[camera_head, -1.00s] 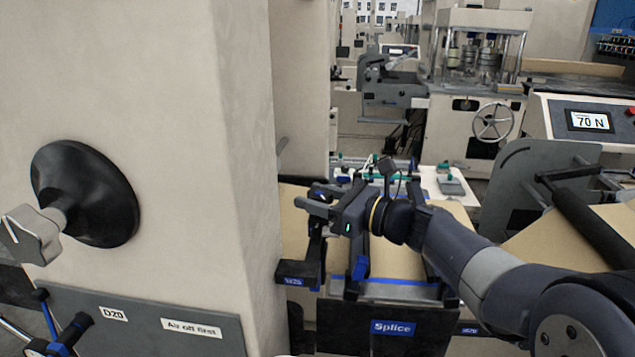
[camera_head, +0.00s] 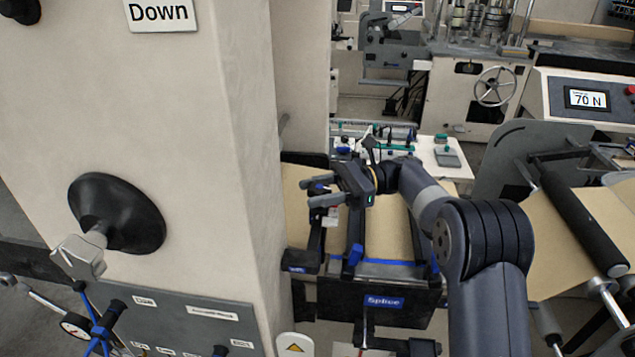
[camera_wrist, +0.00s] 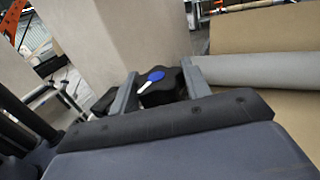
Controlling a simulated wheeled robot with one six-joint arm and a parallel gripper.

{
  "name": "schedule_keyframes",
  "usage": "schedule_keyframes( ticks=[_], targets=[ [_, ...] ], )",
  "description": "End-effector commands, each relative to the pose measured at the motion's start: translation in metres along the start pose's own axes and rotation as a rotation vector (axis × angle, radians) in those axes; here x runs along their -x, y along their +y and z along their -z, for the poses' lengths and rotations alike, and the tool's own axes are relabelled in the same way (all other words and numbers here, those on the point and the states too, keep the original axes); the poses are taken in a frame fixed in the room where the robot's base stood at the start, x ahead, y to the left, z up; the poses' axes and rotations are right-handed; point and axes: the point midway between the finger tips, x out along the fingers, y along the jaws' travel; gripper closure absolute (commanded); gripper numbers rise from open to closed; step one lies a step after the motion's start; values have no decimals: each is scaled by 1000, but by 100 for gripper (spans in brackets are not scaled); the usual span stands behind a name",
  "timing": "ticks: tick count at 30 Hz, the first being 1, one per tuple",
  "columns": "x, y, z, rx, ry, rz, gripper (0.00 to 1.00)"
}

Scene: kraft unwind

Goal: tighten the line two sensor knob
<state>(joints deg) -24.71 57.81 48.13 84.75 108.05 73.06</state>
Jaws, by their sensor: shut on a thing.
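A black knob (camera_wrist: 162,94) with a blue cap and a white pointer mark sits between my fingers in the wrist view. My gripper (camera_wrist: 160,90) is shut on it, one finger on each side. The pointer slants from lower left to upper right. In the head view my gripper (camera_head: 318,192) is at the left edge of the brown kraft web, beside the beige column. No label naming the knob is readable.
The beige column (camera_head: 232,150) stands close on the left, with a black round-based handle (camera_head: 118,212) and a labelled grey panel (camera_head: 180,322). The splice table (camera_head: 375,303) lies below the gripper. A display (camera_head: 586,98) at right reads 70 N.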

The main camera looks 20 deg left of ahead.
Motion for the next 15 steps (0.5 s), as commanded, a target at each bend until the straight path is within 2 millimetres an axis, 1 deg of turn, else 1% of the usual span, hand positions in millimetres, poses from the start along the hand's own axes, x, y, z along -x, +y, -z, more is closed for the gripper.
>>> schedule_keyframes(
  ticks=[1, 7, 15],
  targets=[
    [0, 0, 6, -10, 5, -22, 78],
    [0, 0, 7, -12, 4, -77, 78],
    [0, 0, 8, -13, 4, -95, 78]
  ],
)
